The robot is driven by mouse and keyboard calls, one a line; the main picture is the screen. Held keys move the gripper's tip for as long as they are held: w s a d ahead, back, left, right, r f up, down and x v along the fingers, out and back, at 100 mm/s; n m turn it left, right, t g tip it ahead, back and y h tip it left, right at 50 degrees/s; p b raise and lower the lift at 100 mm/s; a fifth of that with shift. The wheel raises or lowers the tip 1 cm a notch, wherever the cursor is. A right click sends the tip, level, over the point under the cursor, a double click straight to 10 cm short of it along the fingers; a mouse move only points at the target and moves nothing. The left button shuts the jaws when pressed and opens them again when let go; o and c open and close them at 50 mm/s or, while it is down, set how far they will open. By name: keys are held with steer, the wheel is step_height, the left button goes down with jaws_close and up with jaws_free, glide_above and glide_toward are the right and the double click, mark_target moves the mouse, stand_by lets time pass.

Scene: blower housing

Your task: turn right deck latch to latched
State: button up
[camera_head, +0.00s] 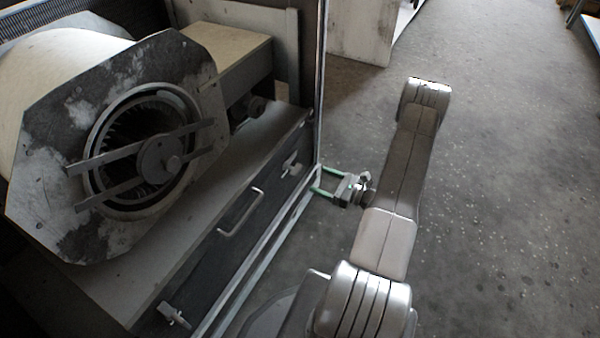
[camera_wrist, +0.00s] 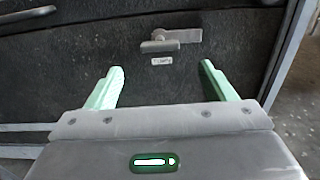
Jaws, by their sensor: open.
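The right deck latch (camera_head: 291,165) is a small grey metal latch near the right end of the dark deck front panel. In the wrist view the latch (camera_wrist: 172,40) lies roughly level, its thicker end to the left and a flat arm to the right, with a small white label (camera_wrist: 161,61) under it. My gripper (camera_head: 321,180) has green fingers, spread apart and empty, facing the panel just to the right of this latch. In the wrist view my gripper (camera_wrist: 161,69) has the latch ahead, beyond and between its fingertips; nothing appears to touch it.
A bar handle (camera_head: 241,211) sits mid-panel, and a second latch (camera_head: 174,315) is at the near left end. A frame post (camera_head: 321,85) and lower rail (camera_head: 262,262) run close to my gripper. The blower (camera_head: 150,160) stands on the deck. Open floor lies right.

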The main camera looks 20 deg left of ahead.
mark_target(299, 171)
steer(key=a, duration=0.5)
steer(key=a+b, duration=0.1)
steer(key=a, duration=0.2)
steer(key=shift+w+a, duration=0.35)
steer(key=c, duration=1.4)
